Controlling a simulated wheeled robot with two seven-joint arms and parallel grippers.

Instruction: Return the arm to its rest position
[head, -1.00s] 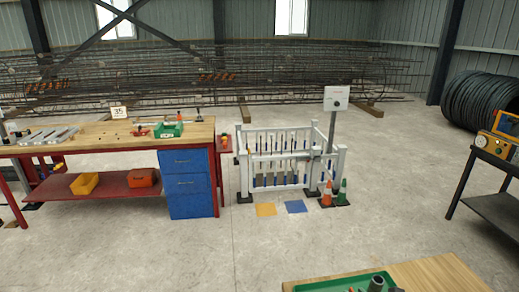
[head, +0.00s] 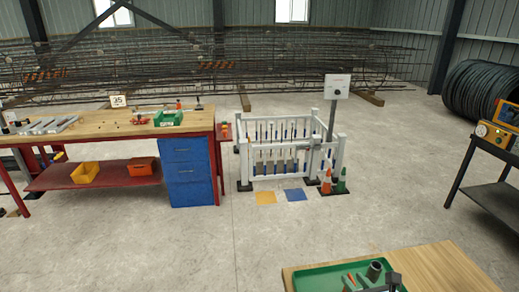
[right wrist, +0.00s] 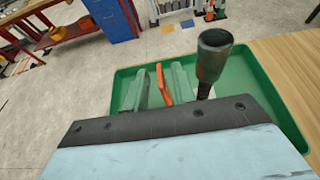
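My left gripper is not in view.
The green tray (head: 308,281) lies on a wooden tabletop (head: 437,268). A dark socket-like cylinder (right wrist: 212,57) and an orange piece (right wrist: 163,85) show over it. The blue-drawer workbench (head: 188,172), white railing (head: 283,155) and cones (head: 326,183) stand beyond open floor.

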